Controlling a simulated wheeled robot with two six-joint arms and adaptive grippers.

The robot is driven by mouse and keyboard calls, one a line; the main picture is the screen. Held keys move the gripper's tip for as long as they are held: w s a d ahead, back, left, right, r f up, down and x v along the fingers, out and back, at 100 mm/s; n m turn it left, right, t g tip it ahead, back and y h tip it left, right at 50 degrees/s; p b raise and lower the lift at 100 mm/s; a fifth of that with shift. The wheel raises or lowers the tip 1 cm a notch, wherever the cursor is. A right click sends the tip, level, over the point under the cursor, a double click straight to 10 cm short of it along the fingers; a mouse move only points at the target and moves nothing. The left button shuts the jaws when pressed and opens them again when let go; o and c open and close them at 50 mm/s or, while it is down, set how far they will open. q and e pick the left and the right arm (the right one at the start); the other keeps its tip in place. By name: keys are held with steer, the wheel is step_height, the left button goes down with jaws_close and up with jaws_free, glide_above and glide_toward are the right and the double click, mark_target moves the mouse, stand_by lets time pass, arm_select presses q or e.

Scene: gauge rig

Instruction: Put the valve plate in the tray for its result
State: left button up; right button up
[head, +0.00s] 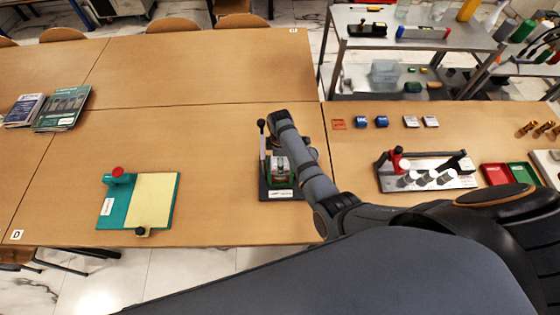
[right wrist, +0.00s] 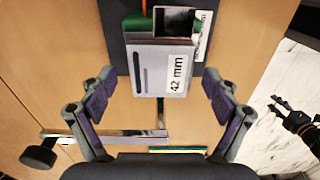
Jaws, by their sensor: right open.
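A dark-based fixture (head: 263,188) with an upright lever and green parts stands on the table under my right arm in the head view. A silver block marked "42 mm" (right wrist: 160,69) sits on it; I cannot tell whether this is the valve plate. My right gripper (right wrist: 158,88) is open, with one finger on each side of the block's near end and a gap at both sides. A red tray (head: 496,174) and a green tray (head: 524,173) lie at the right. A dark gripper (right wrist: 297,122), apparently my left, hangs over the floor; its jaw state is unclear.
A rack with a red handle and white cylinders (head: 425,180) stands left of the trays. Small labelled blocks (head: 381,122) line the back. A teal board with a yellow pad (head: 152,200) lies at the left. The table between board and fixture is clear.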

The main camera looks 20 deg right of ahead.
steer(key=shift+r, duration=0.1)
steer(key=c, duration=1.5)
